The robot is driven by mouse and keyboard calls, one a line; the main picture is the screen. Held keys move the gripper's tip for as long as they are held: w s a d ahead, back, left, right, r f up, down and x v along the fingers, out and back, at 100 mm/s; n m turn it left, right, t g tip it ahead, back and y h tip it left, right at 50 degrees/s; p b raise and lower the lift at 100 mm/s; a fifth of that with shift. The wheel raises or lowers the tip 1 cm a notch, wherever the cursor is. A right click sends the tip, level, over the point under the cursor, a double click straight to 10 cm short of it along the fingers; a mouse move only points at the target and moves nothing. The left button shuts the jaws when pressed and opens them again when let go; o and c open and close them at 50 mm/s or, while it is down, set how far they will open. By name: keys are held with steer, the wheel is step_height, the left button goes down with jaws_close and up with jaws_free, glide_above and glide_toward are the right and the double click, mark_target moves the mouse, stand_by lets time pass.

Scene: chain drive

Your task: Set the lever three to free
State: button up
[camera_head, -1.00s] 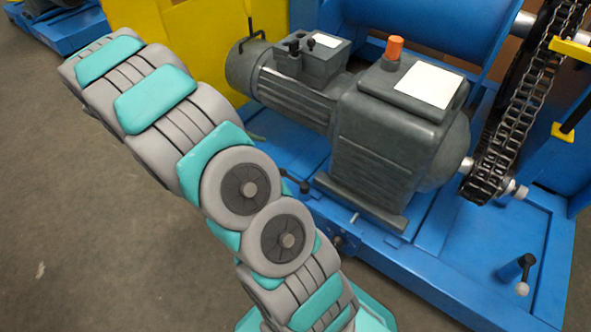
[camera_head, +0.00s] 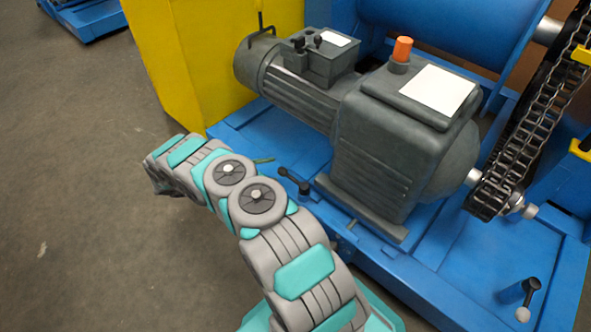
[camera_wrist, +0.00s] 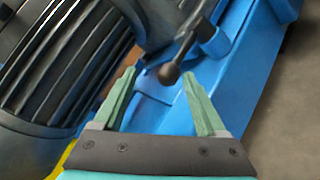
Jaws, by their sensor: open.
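My gripper (camera_wrist: 159,74) is open and empty in the wrist view, with its two green fingers apart. A dark lever (camera_wrist: 185,48) with a round knob shows just beyond the fingertips, its knob between them in the picture. I see no contact, and the depth gap is hard to judge. In the head view, a small black lever (camera_head: 293,181) stands on the front edge of the blue base. Another lever (camera_head: 527,295) with a pale knob stands at the right. I cannot read which lever is three. My wrist mostly hides the gripper in the head view.
A dark grey motor and gearbox (camera_head: 395,150) stands on the blue base (camera_head: 440,275) close behind the near lever. A chain (camera_head: 525,130) runs at the right. A yellow panel (camera_head: 190,60) stands behind. Bare floor (camera_head: 80,230) lies at the left.

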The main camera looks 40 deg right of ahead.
mark_target(293, 180)
steer(key=x, duration=0.2)
steer(key=f+x, duration=0.1)
steer(key=x, duration=0.5)
steer(key=shift+d+f, duration=0.1)
steer(key=shift+f, duration=0.25)
jaws_close()
stand_by(0.5)
stand_by(0.8)
